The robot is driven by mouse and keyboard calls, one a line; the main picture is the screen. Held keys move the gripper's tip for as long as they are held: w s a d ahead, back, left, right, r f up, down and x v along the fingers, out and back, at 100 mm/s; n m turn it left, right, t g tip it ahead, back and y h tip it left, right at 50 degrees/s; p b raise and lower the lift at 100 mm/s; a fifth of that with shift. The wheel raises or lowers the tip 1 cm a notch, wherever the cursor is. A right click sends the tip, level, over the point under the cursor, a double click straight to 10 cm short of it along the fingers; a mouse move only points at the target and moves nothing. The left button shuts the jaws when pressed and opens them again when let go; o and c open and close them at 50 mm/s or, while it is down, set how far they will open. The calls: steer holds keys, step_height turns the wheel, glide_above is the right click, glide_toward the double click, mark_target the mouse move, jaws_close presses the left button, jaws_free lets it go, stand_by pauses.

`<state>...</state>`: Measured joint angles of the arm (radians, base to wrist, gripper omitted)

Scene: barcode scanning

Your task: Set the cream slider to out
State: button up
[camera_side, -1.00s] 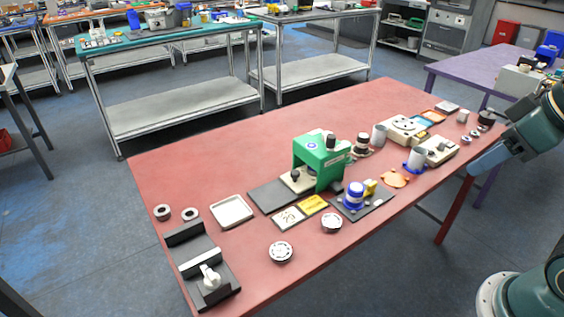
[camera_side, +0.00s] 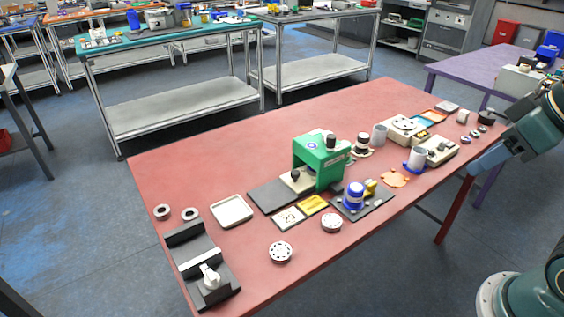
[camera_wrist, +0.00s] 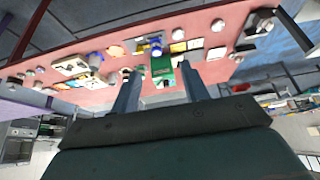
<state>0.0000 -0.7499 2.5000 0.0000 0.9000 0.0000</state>
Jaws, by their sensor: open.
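The green machine (camera_side: 322,162) stands on the red table, with an arched housing and a dark plate in front. A cream piece with a dark knob, which looks like the cream slider (camera_side: 297,182), sticks out from under its left opening. I cannot tell its setting from here. In the wrist view the green machine (camera_wrist: 162,68) shows small and far off, between my fingers. My gripper (camera_wrist: 162,70) is open and empty, with both fingers apart and well away from the machine.
A black fixture with a white handle (camera_side: 210,278) is at the front left, near a pale tray (camera_side: 232,211). Cream devices (camera_side: 403,129) and grey cups crowd the right. The table's back left is clear.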

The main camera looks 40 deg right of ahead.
steer(key=shift+o, duration=0.3)
steer(key=w+a+m+g+h, duration=0.15)
steer(key=w+m, duration=0.35)
steer(key=w, duration=1.5)
steer(key=w+a+f+m, duration=0.1)
steer(key=w+a+f, duration=0.15)
steer(key=w, duration=0.25)
steer(key=w+a+f+m, duration=0.1)
steer(key=w+f, duration=0.2)
steer(key=w, duration=0.3)
steer(key=m+h, duration=0.2)
glide_toward(295, 172)
step_height(295, 172, up, 5)
steer(key=a, duration=0.1)
steer(key=shift+s+a+r+g, duration=0.1)
steer(key=shift+s+a+g, duration=0.05)
steer(key=shift+s+g, duration=0.3)
steer(key=x, duration=1.3)
steer(key=shift+w+f, duration=0.1)
steer(key=shift+f, duration=0.3)
